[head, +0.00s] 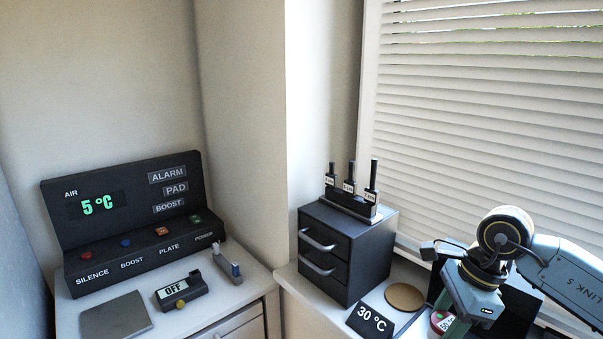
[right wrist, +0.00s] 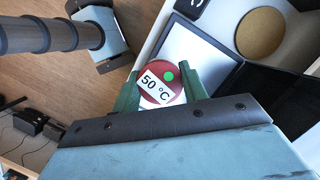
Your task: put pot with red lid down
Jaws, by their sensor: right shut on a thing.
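The pot with the red lid (head: 440,321) shows at the bottom right of the head view, partly hidden by my right gripper. In the right wrist view its lid (right wrist: 171,93) carries a white "50 °C" label and a green dot. My right gripper (right wrist: 160,76) has one green finger on each side of the pot and is shut on it. The pot's base is hidden, so I cannot tell whether it touches a surface. My left gripper is not in view.
A dark-framed grey pad (right wrist: 203,57) lies beside the pot, with a round tan disc (head: 405,297) beyond. A "30 °C" sign (head: 369,320), a black drawer unit (head: 372,262) and window blinds (head: 490,130) are near. A control panel (head: 130,215) stands at left.

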